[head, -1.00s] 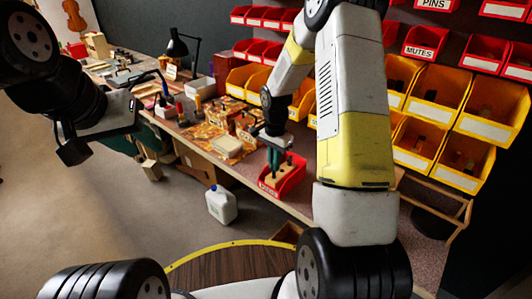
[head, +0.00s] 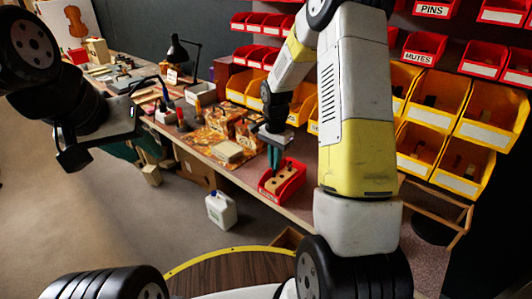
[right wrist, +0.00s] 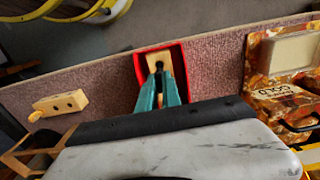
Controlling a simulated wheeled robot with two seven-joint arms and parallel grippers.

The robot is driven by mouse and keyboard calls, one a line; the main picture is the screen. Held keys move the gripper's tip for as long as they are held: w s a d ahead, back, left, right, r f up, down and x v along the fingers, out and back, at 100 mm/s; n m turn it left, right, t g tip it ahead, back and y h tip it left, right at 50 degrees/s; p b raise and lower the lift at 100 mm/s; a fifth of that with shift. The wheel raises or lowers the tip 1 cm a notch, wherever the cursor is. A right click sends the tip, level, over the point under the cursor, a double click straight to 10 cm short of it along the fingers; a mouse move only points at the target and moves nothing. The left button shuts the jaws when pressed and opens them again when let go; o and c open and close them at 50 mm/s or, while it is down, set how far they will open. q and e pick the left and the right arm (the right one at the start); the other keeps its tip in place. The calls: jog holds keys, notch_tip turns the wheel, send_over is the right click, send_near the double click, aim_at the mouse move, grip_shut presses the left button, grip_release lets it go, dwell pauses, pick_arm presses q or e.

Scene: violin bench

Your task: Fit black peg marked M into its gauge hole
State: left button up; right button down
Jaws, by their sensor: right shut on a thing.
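A wooden block with dark spots (head: 286,180) lies in the bin under the fingers. A pale wooden block with holes (right wrist: 68,103), possibly the gauge, lies on the bench left of the bin in the right wrist view. My left gripper (head: 72,160) hangs at the left, its fingers unclear.
The bench (right wrist: 110,83) has bare room between the red bin and the holed block. A pale box (head: 228,151) sits on a patterned mat beside the bin. Yellow bins (head: 433,98) fill the wall rack at right. A white jug (head: 221,210) stands on the floor.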

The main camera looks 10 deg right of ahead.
jog(key=shift+r, duration=2.95)
